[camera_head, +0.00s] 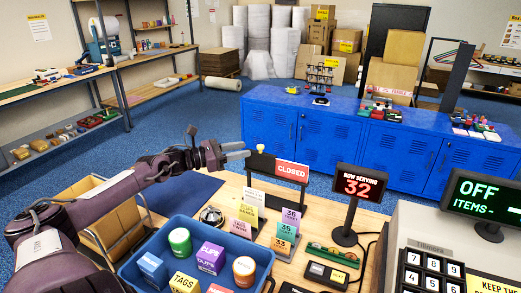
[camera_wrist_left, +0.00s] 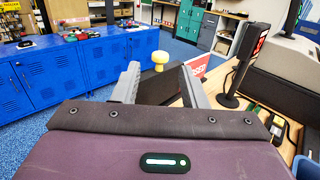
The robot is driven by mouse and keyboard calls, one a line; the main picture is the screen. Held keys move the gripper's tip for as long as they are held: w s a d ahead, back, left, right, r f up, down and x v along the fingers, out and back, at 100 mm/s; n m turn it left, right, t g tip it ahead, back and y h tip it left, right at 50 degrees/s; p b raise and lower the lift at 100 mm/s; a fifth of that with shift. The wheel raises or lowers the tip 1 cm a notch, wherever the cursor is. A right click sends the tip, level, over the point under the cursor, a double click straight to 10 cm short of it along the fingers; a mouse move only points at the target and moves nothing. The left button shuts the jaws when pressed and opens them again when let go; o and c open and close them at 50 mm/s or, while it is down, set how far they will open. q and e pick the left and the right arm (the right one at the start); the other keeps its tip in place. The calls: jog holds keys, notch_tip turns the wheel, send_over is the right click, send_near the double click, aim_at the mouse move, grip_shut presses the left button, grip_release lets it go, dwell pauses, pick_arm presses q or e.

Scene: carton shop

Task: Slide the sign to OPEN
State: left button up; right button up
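The sign stands on the wooden counter; its red face (camera_head: 292,171) reads CLOSED. A black panel (camera_head: 262,165) with a small pale knob (camera_head: 260,148) on top is at its left end. In the left wrist view the knob (camera_wrist_left: 160,57) looks yellow, and part of the red face (camera_wrist_left: 197,67) shows behind a finger. My left gripper (camera_head: 246,149) is open, just left of the knob. In the left wrist view its fingers (camera_wrist_left: 160,85) stand apart, with the black panel visible between them. I cannot tell whether they touch it. My right gripper is not in view.
A NOW SERVING display (camera_head: 358,186) stands right of the sign. Number cards (camera_head: 287,228), a bell (camera_head: 211,216) and a blue bin (camera_head: 138,262) of goods are in front. A register (camera_head: 430,262) is at right. Blue cabinets (camera_head: 330,140) stand behind.

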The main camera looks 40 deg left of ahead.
aim_at(261, 145)
pick_arm(q)
jog(key=shift+x, duration=2.75)
jog(key=shift+p+x, duration=0.35)
jog(key=shift+x, duration=0.45)
grip_shut()
